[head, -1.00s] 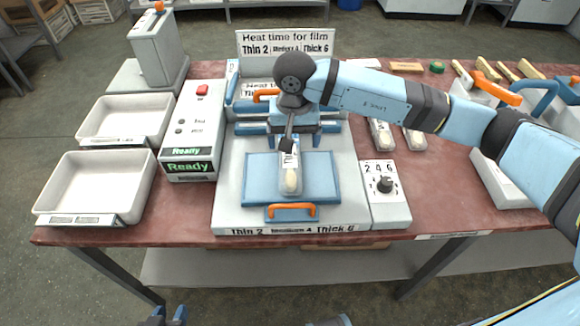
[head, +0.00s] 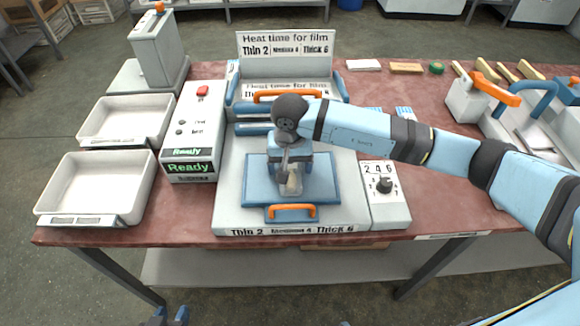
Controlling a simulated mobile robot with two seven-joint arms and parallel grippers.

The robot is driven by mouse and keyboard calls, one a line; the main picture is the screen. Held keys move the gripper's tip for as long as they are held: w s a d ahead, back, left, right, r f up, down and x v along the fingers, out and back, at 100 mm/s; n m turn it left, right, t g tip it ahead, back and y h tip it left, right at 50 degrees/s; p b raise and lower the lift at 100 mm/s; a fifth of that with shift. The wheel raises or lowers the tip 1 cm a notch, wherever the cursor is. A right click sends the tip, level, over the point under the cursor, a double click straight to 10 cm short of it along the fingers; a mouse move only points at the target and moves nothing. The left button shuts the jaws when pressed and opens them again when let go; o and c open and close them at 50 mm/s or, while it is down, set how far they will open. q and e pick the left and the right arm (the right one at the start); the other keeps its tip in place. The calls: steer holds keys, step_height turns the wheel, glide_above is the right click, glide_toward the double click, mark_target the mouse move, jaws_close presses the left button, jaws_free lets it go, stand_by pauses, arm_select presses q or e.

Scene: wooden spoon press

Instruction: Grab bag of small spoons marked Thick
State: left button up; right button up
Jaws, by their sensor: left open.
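A small clear bag with a pale spoon in it (head: 293,188) lies on the blue plate (head: 325,192) of the press in the head view. My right gripper (head: 289,178) is right over this bag, its fingers at the bag; I cannot tell whether they are closed on it. Two more bags, one at the left (head: 373,111) and one at the right (head: 405,112), lie behind my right arm and are mostly hidden by it. No marking on any bag is readable. My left gripper (head: 170,318) shows only its blue fingertips at the bottom edge, apart and empty.
The heat-time sign (head: 287,44) reads Thin 2, Medium 4, Thick 6. A dial box (head: 384,205) stands right of the press. A box reading Ready (head: 190,150) and two empty white trays, near (head: 92,219) and far (head: 88,147), are at left. Orange-handled equipment (head: 470,100) stands at right.

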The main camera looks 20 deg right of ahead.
steer(key=c, duration=0.9)
steer(key=shift+o, duration=0.2)
steer(key=shift+r, duration=0.1)
